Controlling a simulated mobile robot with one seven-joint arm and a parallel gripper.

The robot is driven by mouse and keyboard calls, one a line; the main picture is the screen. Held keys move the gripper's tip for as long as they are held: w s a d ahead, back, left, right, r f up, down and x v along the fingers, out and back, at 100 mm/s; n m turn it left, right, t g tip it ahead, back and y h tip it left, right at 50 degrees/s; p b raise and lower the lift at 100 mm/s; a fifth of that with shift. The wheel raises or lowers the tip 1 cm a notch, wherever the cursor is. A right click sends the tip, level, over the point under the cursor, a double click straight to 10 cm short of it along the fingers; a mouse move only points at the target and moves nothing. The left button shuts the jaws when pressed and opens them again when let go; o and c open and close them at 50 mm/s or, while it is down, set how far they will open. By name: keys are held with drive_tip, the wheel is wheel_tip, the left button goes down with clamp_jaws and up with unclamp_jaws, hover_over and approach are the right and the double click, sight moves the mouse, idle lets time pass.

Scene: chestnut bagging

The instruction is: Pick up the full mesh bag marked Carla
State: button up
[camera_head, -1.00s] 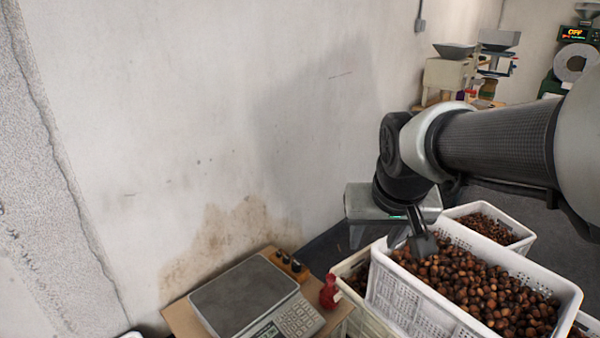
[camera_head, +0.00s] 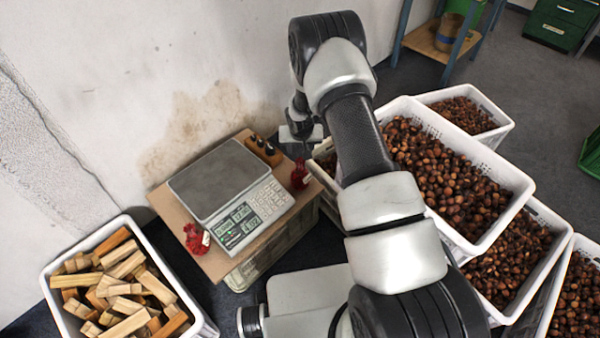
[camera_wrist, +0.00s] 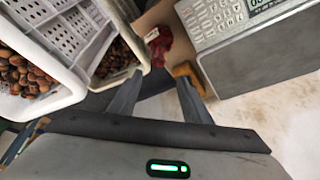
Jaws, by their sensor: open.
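Two red mesh bags lie on the wooden board with the scale. One red bag (camera_head: 300,174) is at the board's right edge, beside the scale. The other red bag (camera_head: 196,238) is at the front left, by the scale's corner. Each has a small pale tag; I cannot read a name on either. In the wrist view my gripper (camera_wrist: 160,77) is open and empty, with its two fingers apart. The right-edge bag (camera_wrist: 160,45) shows just beyond the fingertips, not between them. In the head view my arm partly hides the gripper.
The scale (camera_head: 225,178) fills most of the wooden board (camera_head: 163,203). A holder with dark knobs (camera_head: 262,150) stands behind the right-edge bag, near the wall. White crates of chestnuts (camera_head: 523,185) crowd the right. A crate of wood pieces (camera_head: 52,287) stands front left.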

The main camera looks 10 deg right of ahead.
sight(300, 162)
drive_tip(key=b+x, duration=0.1)
drive_tip(key=x, duration=0.5)
drive_tip(key=b+x, duration=0.2)
drive_tip(key=x, duration=0.4)
drive_tip(key=shift+s+f, duration=0.2)
drive_tip(key=shift+b+x, duration=1.15)
drive_tip(key=shift+x, duration=1.65)
drive_tip(key=shift+d+r, duration=0.1)
drive_tip(key=shift+d, duration=0.05)
clamp_jaws()
